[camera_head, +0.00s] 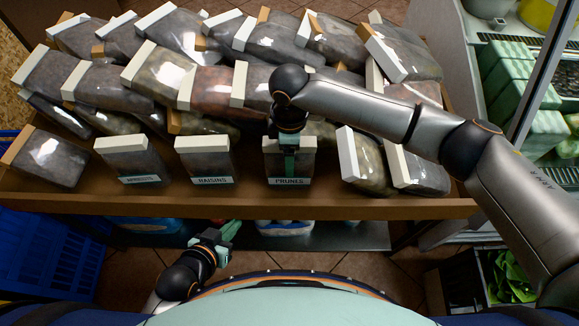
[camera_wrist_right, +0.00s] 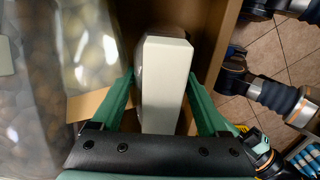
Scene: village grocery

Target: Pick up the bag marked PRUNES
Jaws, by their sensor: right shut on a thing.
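The bag marked PRUNES (camera_head: 290,168) stands upright at the front of the wooden display shelf, with a white top and a teal label. My right gripper (camera_head: 289,150) comes down over it from above and is shut on its top. In the right wrist view, the bag's white top (camera_wrist_right: 165,85) sits between the two green fingers of my right gripper (camera_wrist_right: 162,88). My left gripper (camera_head: 225,236) is low in front of the shelf, away from the bags; its finger opening is unclear.
A bag marked RAISINS (camera_head: 204,160) and another labelled bag (camera_head: 132,158) stand to the left in the front row. Many bags lie piled behind. The shelf's front lip (camera_head: 240,206) runs below them. A blue crate (camera_head: 45,255) is at left, a glass-doored case (camera_head: 540,80) at right.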

